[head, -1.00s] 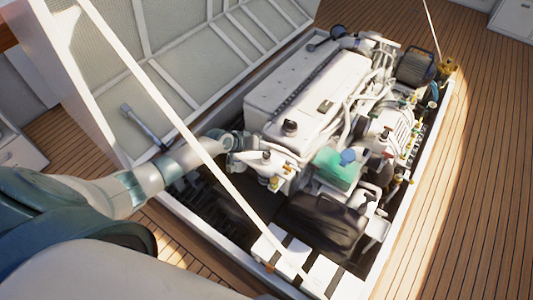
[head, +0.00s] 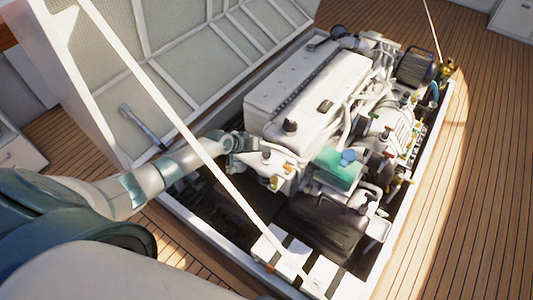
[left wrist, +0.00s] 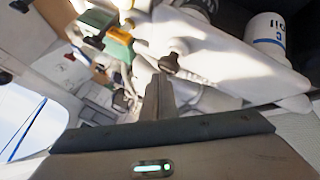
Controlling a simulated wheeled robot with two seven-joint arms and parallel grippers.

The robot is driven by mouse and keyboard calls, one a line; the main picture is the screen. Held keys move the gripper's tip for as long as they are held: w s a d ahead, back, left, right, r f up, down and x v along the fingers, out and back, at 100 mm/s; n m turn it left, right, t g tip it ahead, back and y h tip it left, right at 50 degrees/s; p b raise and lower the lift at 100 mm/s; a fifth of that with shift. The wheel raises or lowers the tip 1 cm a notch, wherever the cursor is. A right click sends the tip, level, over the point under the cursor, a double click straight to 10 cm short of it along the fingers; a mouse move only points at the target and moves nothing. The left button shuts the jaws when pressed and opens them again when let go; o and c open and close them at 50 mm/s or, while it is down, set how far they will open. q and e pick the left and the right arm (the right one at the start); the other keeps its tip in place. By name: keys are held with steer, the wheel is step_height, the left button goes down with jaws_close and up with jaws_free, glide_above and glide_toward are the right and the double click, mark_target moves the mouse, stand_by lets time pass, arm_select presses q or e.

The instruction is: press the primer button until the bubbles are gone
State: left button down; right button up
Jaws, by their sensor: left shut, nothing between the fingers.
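My left gripper (head: 257,143) reaches over the near left end of the engine (head: 310,90). In the left wrist view its fingers (left wrist: 160,82) are shut together with nothing between them. A dark knob on a stem (left wrist: 171,61), which may be the primer button, stands just past the fingertips on a white housing (left wrist: 215,52). I cannot tell whether the fingers touch it. In the head view a small dark cap (head: 266,154) sits on a white part beside the gripper. I cannot make out any bubbles. My right gripper is not in view.
The raised hatch lid (head: 190,45) stands behind, and a pale strut (head: 165,105) crosses in front of my left arm. A teal box (head: 337,168) and a black tank (head: 325,225) lie to the right. A white marked cylinder (left wrist: 268,38) is at the wrist view's right.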

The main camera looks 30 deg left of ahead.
mark_target(264, 155)
arm_select(q)
steer(key=shift+f+b, duration=0.85)
steer(key=shift+f, duration=0.1)
stand_by(0.9)
stand_by(0.3)
steer(key=shift+r+p, duration=1.2)
steer(key=shift+r, duration=0.15)
step_height(264, 155, up, 5)
steer(key=p, duration=0.4)
steer(key=shift+f, duration=0.1)
stand_by(0.6)
